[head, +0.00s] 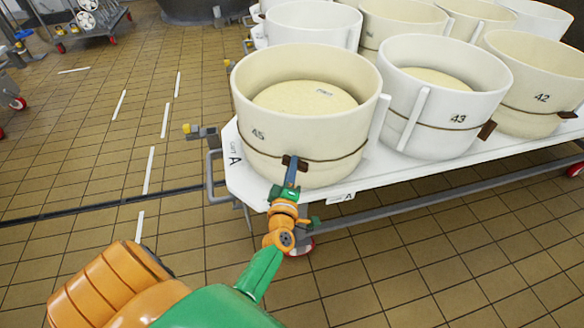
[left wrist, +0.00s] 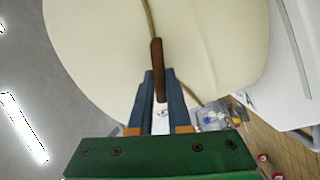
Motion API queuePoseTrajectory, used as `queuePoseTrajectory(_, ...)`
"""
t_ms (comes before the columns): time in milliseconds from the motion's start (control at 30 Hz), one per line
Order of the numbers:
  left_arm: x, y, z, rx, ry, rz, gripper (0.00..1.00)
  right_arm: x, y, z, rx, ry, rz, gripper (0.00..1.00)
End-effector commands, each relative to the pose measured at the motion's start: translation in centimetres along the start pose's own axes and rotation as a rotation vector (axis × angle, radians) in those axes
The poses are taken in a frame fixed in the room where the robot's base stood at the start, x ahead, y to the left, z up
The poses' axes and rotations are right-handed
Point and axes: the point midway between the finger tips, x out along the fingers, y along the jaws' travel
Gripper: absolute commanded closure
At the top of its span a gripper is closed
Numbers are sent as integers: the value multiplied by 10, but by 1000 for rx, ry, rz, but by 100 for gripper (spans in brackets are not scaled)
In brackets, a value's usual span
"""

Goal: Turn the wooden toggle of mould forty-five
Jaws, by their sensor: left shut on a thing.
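Mould 45 (head: 300,110) is a cream round tub marked 45 at the near left corner of a white cart. A cord runs around its lower wall, with a small dark wooden toggle (head: 286,160) on the near side. My left gripper (head: 291,171) reaches the toggle from below and in front, its blue fingers shut on it. In the left wrist view the brown toggle (left wrist: 156,52) stands upright between the fingers of my gripper (left wrist: 158,80), against the cream mould wall (left wrist: 95,40). My right gripper is not in view.
Mould 43 (head: 440,100) stands close to the right, with mould 42 (head: 535,85) beyond it and more moulds behind. The white cart top (head: 245,180) ends just in front of mould 45. The tiled floor (head: 100,150) at left is mostly clear.

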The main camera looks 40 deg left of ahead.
Motion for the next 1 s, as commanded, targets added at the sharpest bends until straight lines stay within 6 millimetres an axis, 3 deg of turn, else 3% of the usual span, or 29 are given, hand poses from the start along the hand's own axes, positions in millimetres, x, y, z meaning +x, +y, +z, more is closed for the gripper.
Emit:
queuePoseTrajectory(500, 0, -2, 1, -337, 0, 2, 100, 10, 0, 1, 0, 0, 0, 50)
queuePoseTrajectory(1000, 0, -2, 1, -415, -1, 2, 100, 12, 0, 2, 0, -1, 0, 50)
